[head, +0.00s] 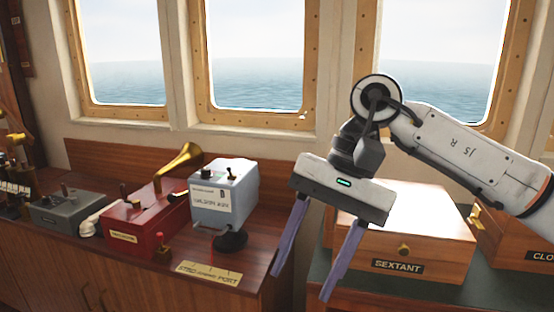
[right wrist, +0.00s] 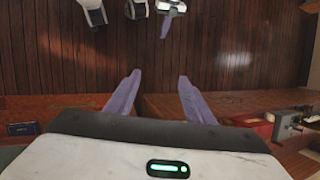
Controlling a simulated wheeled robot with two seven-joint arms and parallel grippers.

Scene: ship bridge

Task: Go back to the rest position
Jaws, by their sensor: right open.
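My right gripper (head: 300,286) hangs from the right arm in the head view, in front of the gap between the left console and the sextant box. Its two purple fingers point down, spread apart with nothing between them. The right wrist view shows the same open fingers (right wrist: 159,75) above the console edge and the wooden floor. No left arm shows in the head view. A small white part with a purple finger at the top of the right wrist view looks like my left gripper (right wrist: 168,16); its jaw opening cannot be made out.
The sextant box (head: 405,235) stands close right of my right gripper. A blue-grey box (head: 225,195) on a dark stand is to its left. Further left are a red box (head: 140,222) with a brass horn (head: 178,160) and a grey lever box (head: 70,210). Windows are behind.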

